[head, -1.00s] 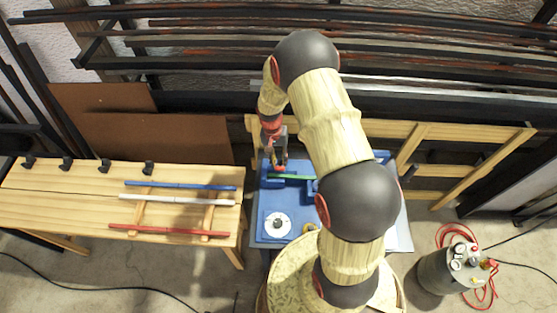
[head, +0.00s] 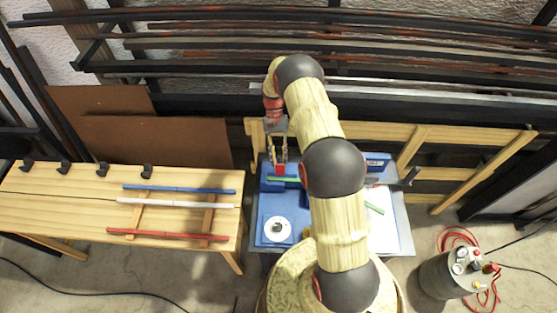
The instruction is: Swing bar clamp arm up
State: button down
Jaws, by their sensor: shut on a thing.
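My gripper (head: 279,162) points down over the blue fixture (head: 267,184) on the workbench, in the upper left of the bench. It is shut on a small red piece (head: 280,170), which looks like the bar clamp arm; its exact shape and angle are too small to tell. A green lath (head: 284,179) lies just below the red piece, along the blue fixture. My arm hides the middle of the bench and part of the lath. A green strip (head: 374,208) shows to the right of my arm.
A white round disc (head: 277,228) sits on a blue plate at the bench's left. A wooden table (head: 60,195) at left carries blue, white and red laths. A grey canister (head: 455,275) with a red hose stands at right. Metal bars and a wooden frame line the back.

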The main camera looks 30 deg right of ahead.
jog(key=shift+s+d+f, duration=0.1)
jog(key=shift+d, duration=0.15)
jog(key=c, duration=1.7)
grip_release()
jog(key=shift+d, duration=0.1)
jog(key=shift+o, duration=0.2)
